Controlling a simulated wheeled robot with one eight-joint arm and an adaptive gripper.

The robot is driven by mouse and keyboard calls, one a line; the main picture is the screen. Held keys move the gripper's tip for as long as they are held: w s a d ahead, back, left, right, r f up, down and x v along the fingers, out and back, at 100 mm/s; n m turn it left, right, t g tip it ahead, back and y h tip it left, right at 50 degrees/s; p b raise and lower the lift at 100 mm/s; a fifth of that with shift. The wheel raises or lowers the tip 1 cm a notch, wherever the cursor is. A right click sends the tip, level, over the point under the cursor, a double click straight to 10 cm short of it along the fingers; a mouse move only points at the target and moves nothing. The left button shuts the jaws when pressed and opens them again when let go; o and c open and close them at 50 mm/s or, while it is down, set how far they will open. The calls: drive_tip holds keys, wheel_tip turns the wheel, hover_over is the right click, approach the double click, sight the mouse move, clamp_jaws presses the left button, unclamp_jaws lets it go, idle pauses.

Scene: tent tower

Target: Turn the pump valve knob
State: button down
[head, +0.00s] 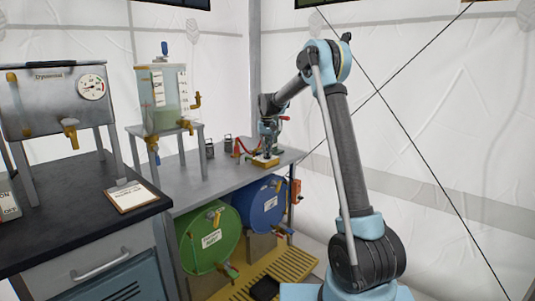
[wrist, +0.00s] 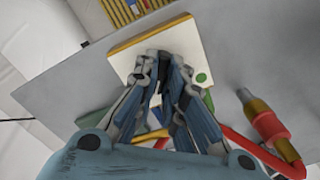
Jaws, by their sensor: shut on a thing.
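My gripper (head: 268,148) reaches down at the far right end of the grey bench, over a small white and yellow pump block (head: 262,161). In the wrist view my gripper (wrist: 160,72) points at the block (wrist: 188,35), which has a white face, a yellow edge and a green dot. The fingers are closed in around a small part at the block, which I take to be the pump valve knob. They hide most of it, so its angle cannot be told. A small pale piece shows between the fingers.
A red hose with a brass fitting (wrist: 265,122) lies right beside my gripper in the wrist view. A clear tank (head: 163,98) stands on the bench to the left. Green (head: 208,238) and blue (head: 262,207) barrels lie below. The tent wall is close behind.

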drive_tip(key=n, duration=0.5)
drive_tip(key=shift+n, duration=0.3)
idle(0.4)
drive_tip(key=c, duration=1.7)
unclamp_jaws()
drive_tip(key=shift+r, duration=0.1)
wheel_tip(320, 180, up, 12)
drive_tip(key=shift+f, duration=0.15)
